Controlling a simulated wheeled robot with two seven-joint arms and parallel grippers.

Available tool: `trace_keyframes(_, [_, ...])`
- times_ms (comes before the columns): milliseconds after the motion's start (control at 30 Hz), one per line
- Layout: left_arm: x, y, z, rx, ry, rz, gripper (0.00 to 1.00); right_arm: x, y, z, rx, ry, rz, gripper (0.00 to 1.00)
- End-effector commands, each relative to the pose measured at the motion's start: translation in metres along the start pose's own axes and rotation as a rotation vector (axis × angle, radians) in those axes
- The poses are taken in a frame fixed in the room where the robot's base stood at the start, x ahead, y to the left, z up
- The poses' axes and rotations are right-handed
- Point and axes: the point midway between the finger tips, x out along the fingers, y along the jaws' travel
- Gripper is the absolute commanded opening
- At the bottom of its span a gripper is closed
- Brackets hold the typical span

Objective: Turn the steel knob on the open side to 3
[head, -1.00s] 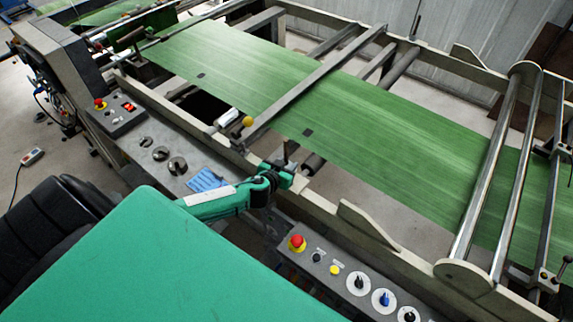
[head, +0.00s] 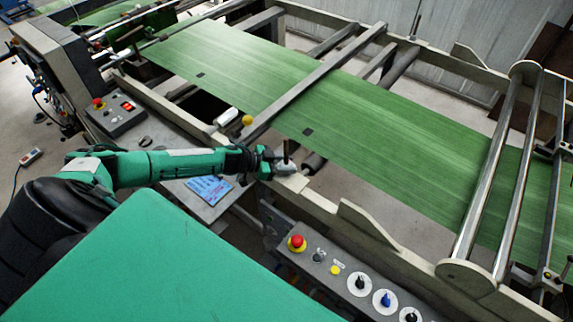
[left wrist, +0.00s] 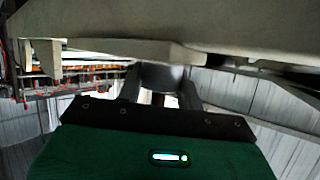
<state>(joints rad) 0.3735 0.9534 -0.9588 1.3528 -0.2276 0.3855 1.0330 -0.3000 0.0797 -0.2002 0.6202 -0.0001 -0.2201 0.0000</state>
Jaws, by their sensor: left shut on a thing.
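My left gripper (head: 285,167) is at the near rail of the machine frame, beside a dark upright post. In the left wrist view its two dark fingers (left wrist: 160,92) stand on either side of a grey, rounded metal piece (left wrist: 162,76), shut on it. This piece looks like the steel knob; in the head view the gripper mostly covers it, with a pale plate (head: 293,183) just below. Its scale and pointer cannot be read. My right gripper is not in view.
A control panel (head: 345,262) with a red button (head: 297,243), a yellow button (head: 334,270) and several dial knobs lies below right. A blue-printed card (head: 208,188) lies on the left console under my arm. Green sheet (head: 380,130) runs along the machine.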

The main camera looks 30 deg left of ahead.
Motion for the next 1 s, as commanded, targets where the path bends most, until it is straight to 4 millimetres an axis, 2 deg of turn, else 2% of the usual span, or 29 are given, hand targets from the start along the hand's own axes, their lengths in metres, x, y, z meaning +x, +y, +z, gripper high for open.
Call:
trace_keyframes(433, [0.001,-0.002,0.000,0.114,0.013,0.263,0.14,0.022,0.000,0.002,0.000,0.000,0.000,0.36])
trace_keyframes(1000, [0.000,-0.001,-0.001,0.139,0.017,0.330,0.14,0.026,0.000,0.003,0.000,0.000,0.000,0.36])
